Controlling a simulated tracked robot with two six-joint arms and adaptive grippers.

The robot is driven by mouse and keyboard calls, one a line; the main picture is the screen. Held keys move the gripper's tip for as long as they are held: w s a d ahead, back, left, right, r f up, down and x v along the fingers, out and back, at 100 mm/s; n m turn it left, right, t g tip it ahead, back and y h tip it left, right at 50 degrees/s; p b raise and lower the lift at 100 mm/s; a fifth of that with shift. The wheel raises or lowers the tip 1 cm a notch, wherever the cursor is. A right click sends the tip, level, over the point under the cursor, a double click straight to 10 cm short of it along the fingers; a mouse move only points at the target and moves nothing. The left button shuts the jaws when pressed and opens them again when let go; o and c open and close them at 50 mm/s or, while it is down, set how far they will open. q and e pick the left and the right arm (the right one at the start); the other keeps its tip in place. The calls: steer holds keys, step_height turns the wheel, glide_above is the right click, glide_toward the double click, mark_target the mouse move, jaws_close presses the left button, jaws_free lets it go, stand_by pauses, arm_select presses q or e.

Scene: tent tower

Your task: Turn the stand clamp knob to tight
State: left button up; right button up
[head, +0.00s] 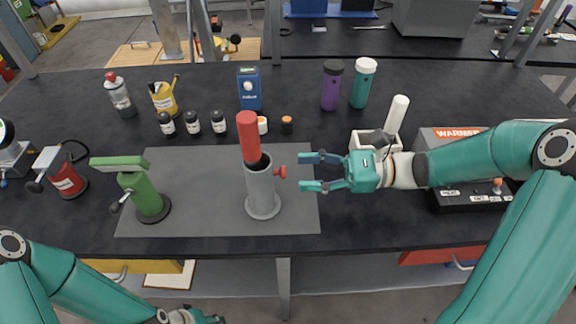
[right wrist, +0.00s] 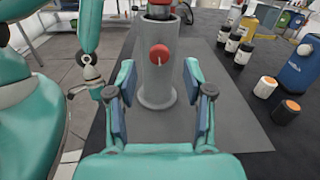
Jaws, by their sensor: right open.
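The stand clamp is a grey cylinder (head: 262,186) on a round base, upright on a grey mat (head: 200,190), with a red-topped dark piece (head: 248,135) tilted in its top. Its red knob (head: 281,172) sticks out on the right side. In the right wrist view the knob (right wrist: 159,54) faces the camera, ahead of the jaws and centred between them. My right gripper (head: 312,172) is open and empty, just right of the knob and apart from it. My left arm shows at the lower left; its gripper (head: 205,317) is cut off by the bottom edge.
A green stand (head: 146,195) stands left on the mat. Small dark bottles (head: 192,124), a blue box (head: 249,90) and purple (head: 332,86) and teal bottles (head: 362,84) stand behind. A white holder (head: 362,140) and a warmer (head: 450,145) are near my right arm. The mat's front is clear.

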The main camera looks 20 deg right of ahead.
mark_target(280, 172)
steer(key=shift+x, duration=2)
jaws_close()
steer(key=shift+m+p, duration=0.6)
steer(key=shift+p, duration=0.25)
